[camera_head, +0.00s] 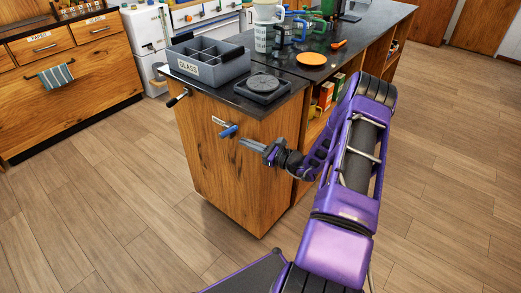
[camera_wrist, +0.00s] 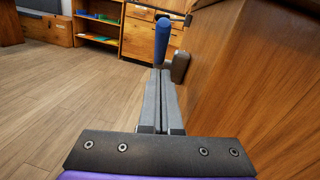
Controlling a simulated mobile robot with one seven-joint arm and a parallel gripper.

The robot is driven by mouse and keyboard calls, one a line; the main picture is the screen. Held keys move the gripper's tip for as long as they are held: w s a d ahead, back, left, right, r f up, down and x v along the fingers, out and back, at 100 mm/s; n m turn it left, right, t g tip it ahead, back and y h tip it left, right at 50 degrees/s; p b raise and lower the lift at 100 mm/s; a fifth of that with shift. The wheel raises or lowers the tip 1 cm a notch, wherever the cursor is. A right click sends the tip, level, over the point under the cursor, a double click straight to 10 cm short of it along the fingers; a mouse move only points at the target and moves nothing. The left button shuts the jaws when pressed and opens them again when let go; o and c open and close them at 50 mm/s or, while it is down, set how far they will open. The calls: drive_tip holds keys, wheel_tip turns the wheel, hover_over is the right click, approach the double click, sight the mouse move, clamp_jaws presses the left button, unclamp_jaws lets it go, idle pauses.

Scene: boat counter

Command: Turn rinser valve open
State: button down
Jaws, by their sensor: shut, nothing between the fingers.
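The rinser valve shows as a blue lever (camera_head: 228,131) on the wooden end panel of the counter, below a small white label. In the wrist view the blue lever (camera_wrist: 162,40) stands upright just beyond the fingertips, with a dark mount (camera_wrist: 180,67) on the panel to its right. My gripper (camera_head: 243,142) is shut and empty, pointing at the lever from the right. In the wrist view my gripper's fingers (camera_wrist: 160,78) lie together just short of the lever. I cannot tell whether they touch it. The black rinser (camera_head: 263,88) sits on the countertop above.
A grey divided bin (camera_head: 208,70) labelled GLASS stands on the counter. A dark handle (camera_head: 178,98) sticks out at the panel's left edge. Mugs, an orange plate (camera_head: 312,59) and a pale tumbler (camera_head: 262,38) stand farther back. The wooden floor (camera_head: 110,215) is clear.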

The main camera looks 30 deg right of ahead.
sight(237, 127)
drive_tip(key=shift+w+a+r, duration=0.3)
drive_tip(key=shift+w+r, duration=0.1)
drive_tip(key=shift+r, duration=0.15)
drive_tip(key=shift+w+a+r, duration=0.25)
drive_tip(key=shift+w+r, duration=0.1)
drive_tip(key=shift+r, duration=0.15)
drive_tip(key=shift+r, duration=0.15)
drive_tip(key=w+r+p, duration=0.1)
drive_tip(key=w+r+g+p, duration=0.1)
drive_tip(key=r, duration=0.1)
drive_tip(key=shift+a, duration=0.4)
